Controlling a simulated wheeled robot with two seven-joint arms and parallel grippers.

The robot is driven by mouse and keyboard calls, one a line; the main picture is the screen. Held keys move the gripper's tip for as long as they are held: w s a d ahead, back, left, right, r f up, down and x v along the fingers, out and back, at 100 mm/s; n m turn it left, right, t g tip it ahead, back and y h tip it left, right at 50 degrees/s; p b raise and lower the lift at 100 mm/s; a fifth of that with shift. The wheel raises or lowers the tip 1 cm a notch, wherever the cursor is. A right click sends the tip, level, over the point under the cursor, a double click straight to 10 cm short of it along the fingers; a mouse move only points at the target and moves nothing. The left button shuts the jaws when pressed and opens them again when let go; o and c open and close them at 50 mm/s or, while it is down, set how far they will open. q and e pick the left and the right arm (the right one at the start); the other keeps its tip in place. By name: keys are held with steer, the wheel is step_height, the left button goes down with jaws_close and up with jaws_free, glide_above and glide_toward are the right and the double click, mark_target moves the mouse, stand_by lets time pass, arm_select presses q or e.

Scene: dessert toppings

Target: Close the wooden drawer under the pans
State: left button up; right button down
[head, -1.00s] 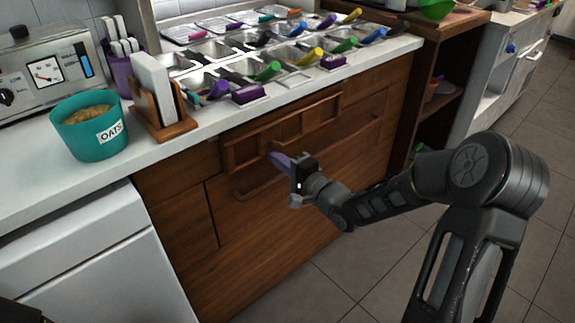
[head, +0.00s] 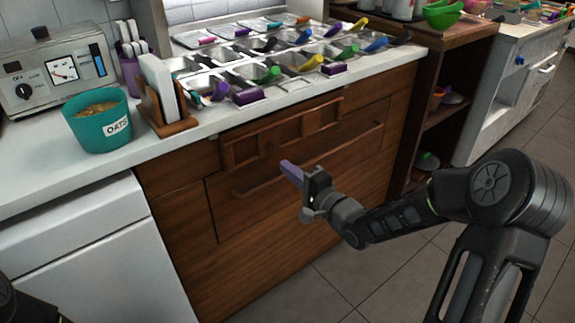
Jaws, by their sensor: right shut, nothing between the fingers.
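The wooden drawer (head: 345,158) is in the brown counter front under the metal pans (head: 205,82). Its front looks flush with the cabinet around it, with no clear gap at its edges. A long wooden bar handle (head: 258,188) runs across it, partly hidden behind my right gripper. My right gripper (head: 286,167), with purple fingers, is shut and empty. It is in front of the drawer and overlaps the handle in the picture; it looks apart from the wood. My left gripper is out of view.
Above the drawer is a framed wooden panel (head: 283,131). On the white counter (head: 40,186) stand a teal oats tub (head: 100,130) and a wooden holder (head: 172,127). An open wooden shelf (head: 440,127) stands right of the drawers. Floor in front is clear.

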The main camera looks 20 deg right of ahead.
steer(key=p+v, duration=0.1)
steer(key=v, duration=0.7)
steer(key=shift+p, duration=0.3)
steer(key=shift+f, duration=0.1)
steer(key=s+f+n+g+h, duration=0.35)
steer(key=f+n+g, duration=0.3)
steer(key=f, duration=1.25)
steer(key=s+a+f+n+g+y, duration=0.1)
steer(key=s+a+f+n+g, duration=0.3)
steer(key=s+a+f, duration=0.55)
steer(key=s+a+f+n+g+y, duration=0.2)
steer(key=s+a+f+g, duration=0.45)
steer(key=s+a, duration=0.5)
step_height(320, 180, up, 24)
steer(key=s+p, duration=0.1)
steer(key=p, duration=2.3)
steer(key=shift+s+d+t, duration=0.2)
steer(key=shift+d+t, duration=0.1)
steer(key=shift+d, duration=0.2)
